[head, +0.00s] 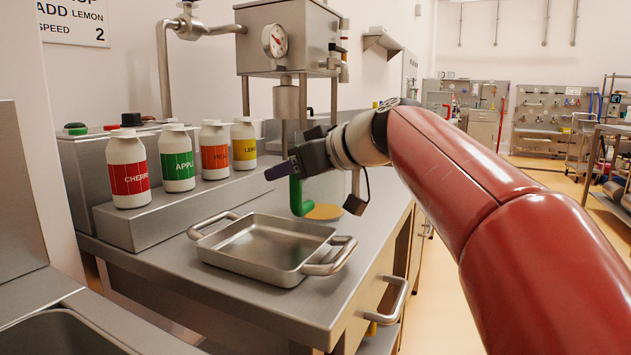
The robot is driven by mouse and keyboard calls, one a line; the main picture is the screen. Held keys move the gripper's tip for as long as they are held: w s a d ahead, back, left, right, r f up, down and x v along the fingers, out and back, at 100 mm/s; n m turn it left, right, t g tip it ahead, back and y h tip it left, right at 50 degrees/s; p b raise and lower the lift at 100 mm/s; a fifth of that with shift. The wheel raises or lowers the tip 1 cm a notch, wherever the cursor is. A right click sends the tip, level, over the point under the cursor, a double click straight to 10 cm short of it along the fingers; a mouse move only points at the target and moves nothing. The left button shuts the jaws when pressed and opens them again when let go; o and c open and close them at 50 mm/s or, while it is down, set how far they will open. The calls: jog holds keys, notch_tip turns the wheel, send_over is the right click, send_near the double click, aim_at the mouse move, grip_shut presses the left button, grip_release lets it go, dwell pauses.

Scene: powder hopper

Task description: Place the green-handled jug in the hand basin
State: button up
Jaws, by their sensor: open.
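The green-handled jug shows mainly by its green handle (297,195), on the steel counter behind the tray. Its pale body is partly hidden behind my gripper, and a tan round patch shows by its base. My gripper (311,188) is open, with its dark fingers spread on either side of the handle in the picture. I see no grip on the handle, and cannot tell whether a finger touches it. A sunken steel basin (50,338), which looks like the hand basin, is cut off at the lower left corner.
An empty two-handled steel tray (262,247) sits on the counter in front of the jug. Several labelled bottles (128,178) stand on a raised steel ledge at left. A steel hopper with a gauge (276,41) hangs above the jug. The floor at right is open.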

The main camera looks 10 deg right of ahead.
jog(key=shift+w+a+f, duration=0.15)
jog(key=shift+w+a, duration=0.05)
jog(key=shift+a, duration=0.1)
jog(key=shift+c, duration=0.4)
grip_shut()
jog(key=shift+r, duration=0.2)
